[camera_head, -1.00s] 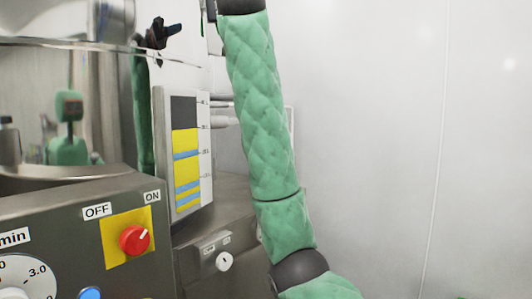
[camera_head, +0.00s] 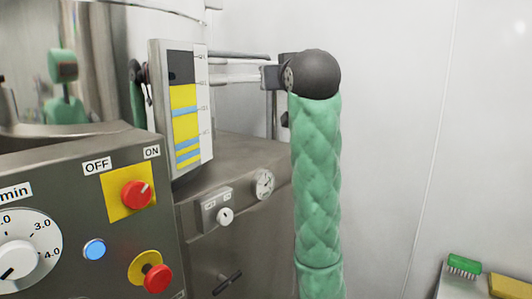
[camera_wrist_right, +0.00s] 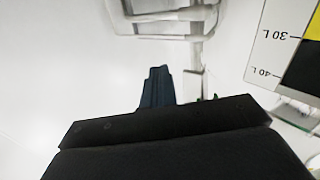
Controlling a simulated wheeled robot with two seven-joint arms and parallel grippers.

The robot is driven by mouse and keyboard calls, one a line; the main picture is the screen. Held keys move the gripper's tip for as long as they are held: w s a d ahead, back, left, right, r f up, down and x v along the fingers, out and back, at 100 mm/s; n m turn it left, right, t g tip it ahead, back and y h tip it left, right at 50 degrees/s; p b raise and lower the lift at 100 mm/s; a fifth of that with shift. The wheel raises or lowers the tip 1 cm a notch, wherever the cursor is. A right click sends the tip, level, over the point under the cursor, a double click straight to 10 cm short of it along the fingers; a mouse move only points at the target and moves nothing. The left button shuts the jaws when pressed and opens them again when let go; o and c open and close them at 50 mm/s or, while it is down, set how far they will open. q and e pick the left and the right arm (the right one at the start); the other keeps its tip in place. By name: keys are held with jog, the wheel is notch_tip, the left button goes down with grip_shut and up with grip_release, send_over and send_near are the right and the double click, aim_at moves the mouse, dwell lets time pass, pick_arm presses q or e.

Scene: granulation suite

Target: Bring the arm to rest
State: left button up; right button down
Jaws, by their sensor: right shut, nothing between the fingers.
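My right arm (camera_head: 317,180) stands upright in its green quilted sleeve, right of the steel machine in the head view. A black wrist joint (camera_head: 315,74) tops it, just right of the level gauge and in front of pale pipes. The right gripper (camera_wrist_right: 158,82) shows in the wrist view as dark fingers close together, shut and empty. It points toward the white wall and metal pipework. In the head view the gripper is mostly hidden behind the wrist. My left gripper is in neither current view.
The control panel has a red OFF/ON knob (camera_head: 136,195), a blue button (camera_head: 94,249) and a red stop button (camera_head: 158,278). The yellow-and-blue level gauge (camera_head: 186,122) stands left of the wrist. A green brush (camera_head: 464,265) lies lower right. Open room lies before the right wall.

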jog(key=s+d+f+g+h, duration=0.1)
jog(key=s+d+f+g, duration=0.2)
jog(key=f, duration=1.3)
jog(key=s+d+f+m+g, duration=0.15)
jog(key=s+f, duration=0.25)
jog(key=f, duration=1.1)
jog(key=s+d+f+g+h, duration=0.15)
jog(key=s+d+f, duration=0.25)
jog(key=f, duration=1.2)
jog(key=s+d+f+g, duration=0.1)
jog(key=s+f+g, duration=0.1)
jog(key=s+f, duration=0.65)
jog(key=s+d+f+g, duration=0.1)
jog(key=s+f+g, duration=0.35)
jog(key=f, duration=0.75)
jog(key=s+f+g, duration=0.1)
jog(key=s+f, duration=0.5)
jog(key=s, duration=0.4)
jog(key=s+d+f+g, duration=0.1)
jog(key=s+f, duration=0.5)
jog(key=s, duration=0.4)
jog(key=shift+s+f+g, duration=0.25)
jog(key=shift+f+g, duration=0.05)
jog(key=shift+g, duration=0.05)
